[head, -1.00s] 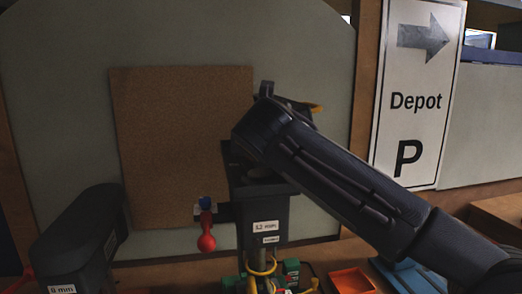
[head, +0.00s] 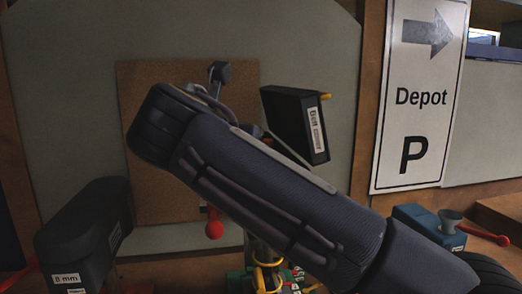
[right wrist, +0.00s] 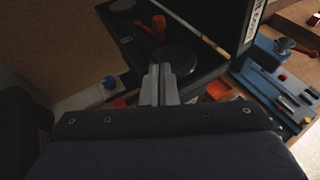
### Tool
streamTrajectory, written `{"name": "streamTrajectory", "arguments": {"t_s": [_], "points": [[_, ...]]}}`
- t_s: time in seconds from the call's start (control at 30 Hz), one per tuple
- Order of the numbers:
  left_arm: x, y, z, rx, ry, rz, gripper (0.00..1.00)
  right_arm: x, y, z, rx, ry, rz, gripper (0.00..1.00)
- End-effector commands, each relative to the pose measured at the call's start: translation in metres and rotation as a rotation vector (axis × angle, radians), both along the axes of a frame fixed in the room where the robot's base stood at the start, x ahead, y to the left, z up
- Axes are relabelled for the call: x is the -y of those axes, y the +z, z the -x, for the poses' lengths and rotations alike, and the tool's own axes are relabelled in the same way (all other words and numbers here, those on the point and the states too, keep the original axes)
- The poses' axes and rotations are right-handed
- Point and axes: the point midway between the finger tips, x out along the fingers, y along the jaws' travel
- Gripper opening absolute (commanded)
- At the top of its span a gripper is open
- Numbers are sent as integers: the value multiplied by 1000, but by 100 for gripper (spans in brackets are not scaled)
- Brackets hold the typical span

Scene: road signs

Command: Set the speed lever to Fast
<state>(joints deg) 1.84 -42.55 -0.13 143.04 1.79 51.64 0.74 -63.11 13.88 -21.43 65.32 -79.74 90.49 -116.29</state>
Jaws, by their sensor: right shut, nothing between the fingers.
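The drill press's black belt cover (head: 292,122), with a white label, stands tilted up right of my right arm. In the right wrist view its dark panel (right wrist: 215,25) rises over a black housing (right wrist: 120,40) holding a round dark disc (right wrist: 176,59) and an orange-red knob (right wrist: 158,25). A red ball knob (head: 214,229) shows below my arm. I cannot tell which part is the speed lever; no Fast mark is readable. My right gripper (right wrist: 161,70) is shut and empty, its tips in front of the disc; my forearm hides it in the head view. My left gripper is not in view.
A dark machine labelled 8 mm (head: 85,235) stands left. A blue vise (head: 425,225) with a red-ended handle is at right, below the Depot sign (head: 420,95). A brown board (head: 145,80) is behind.

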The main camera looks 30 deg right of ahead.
Motion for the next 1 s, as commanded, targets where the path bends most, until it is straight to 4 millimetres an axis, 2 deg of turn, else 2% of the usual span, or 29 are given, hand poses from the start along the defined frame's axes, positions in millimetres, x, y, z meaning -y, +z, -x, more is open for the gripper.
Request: {"name": "streamTrajectory", "arguments": {"t_s": [0.17,0.57,0.7,1.0], "points": [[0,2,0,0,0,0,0,10,-4,-9,1,-8,2,0],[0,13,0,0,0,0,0,63,-30,-66,-1,-7,2,0],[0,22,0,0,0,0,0,78,-30,-82,1,-5,2,0],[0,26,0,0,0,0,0,90,-33,-97,2,0,2,0]]}}
